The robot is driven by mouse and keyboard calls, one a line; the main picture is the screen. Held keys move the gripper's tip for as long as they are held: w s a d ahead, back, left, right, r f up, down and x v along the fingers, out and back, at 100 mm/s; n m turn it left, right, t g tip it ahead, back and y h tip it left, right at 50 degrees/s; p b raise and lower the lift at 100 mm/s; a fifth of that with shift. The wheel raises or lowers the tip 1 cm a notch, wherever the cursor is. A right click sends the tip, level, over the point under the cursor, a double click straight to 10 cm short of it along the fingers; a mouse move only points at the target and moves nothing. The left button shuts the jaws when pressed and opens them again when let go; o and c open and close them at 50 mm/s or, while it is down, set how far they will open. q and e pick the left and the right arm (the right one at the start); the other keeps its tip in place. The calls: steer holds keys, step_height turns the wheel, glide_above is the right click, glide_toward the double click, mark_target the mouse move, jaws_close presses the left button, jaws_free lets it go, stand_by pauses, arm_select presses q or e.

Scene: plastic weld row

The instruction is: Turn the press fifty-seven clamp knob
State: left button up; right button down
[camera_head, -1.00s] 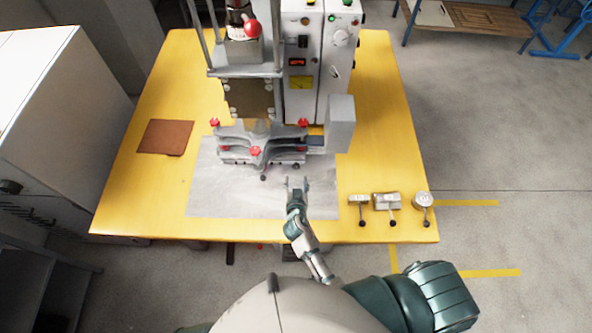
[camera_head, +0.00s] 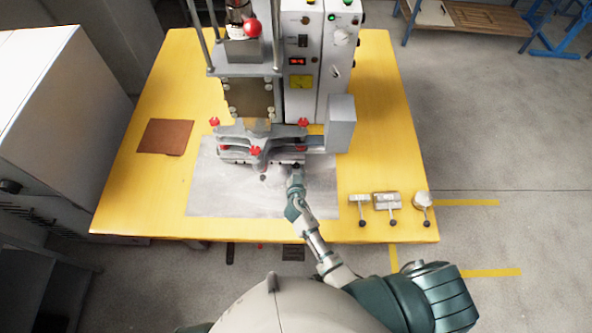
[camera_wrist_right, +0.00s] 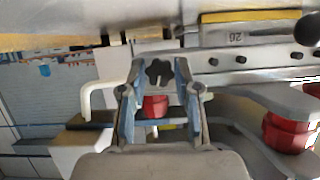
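The press (camera_head: 248,90) stands on the yellow table with a grey clamp fixture (camera_head: 262,142) at its front. Red knobs (camera_head: 255,151) sit on the fixture, and small dark knobs (camera_head: 263,178) are along its lower front edge. My right gripper (camera_head: 296,172) is at the fixture's front right edge. In the right wrist view the gripper (camera_wrist_right: 157,72) is open, with a dark star-shaped knob (camera_wrist_right: 158,73) showing between its fingertips; contact cannot be told. A red knob (camera_wrist_right: 155,106) shows behind, between the fingers. I cannot read a fifty-seven label. My left gripper is not in view.
A grey control box (camera_head: 340,122) stands to the right of the fixture. Small metal clamp pieces (camera_head: 387,201) lie at the table's front right. A brown pad (camera_head: 165,137) lies at left. The grey mat (camera_head: 225,200) before the fixture is mostly bare.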

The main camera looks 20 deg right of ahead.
steer(key=shift+f+b, duration=0.1)
steer(key=shift+b, duration=0.2)
steer(key=shift+n, duration=0.4)
steer(key=c, duration=0.8)
jaws_free()
steer(key=shift+c, duration=0.2)
steer(key=v, duration=1.2)
steer(key=shift+a, duration=0.3)
